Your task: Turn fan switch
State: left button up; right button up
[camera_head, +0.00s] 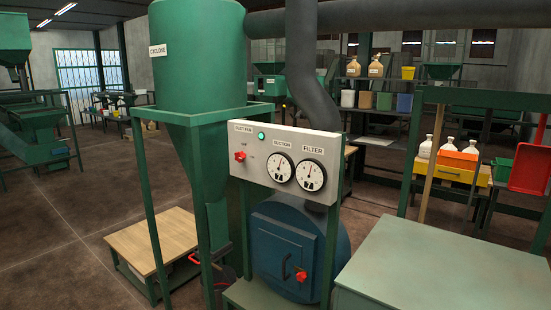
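A red fan switch (240,157) sits at the left of a pale grey control panel (262,183), under a label that appears to read "DUST FAN". A small green lamp (261,136) shows on the panel to its upper right. Two round gauges, labelled suction (280,168) and filter (311,175), are to the right of the switch. The exact angle of the switch is too small to tell. Neither of my grippers is in view, and nothing touches the switch.
A green cyclone (199,60) on a green frame stands left of the panel. A blue drum (283,245) with a red knob is below it. A bare grey-green table (440,270) fills the lower right. A wooden-topped low table (155,238) stands at left. Open floor lies further left.

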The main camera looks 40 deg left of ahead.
aim_at(239, 156)
jog(key=u, duration=1.4)
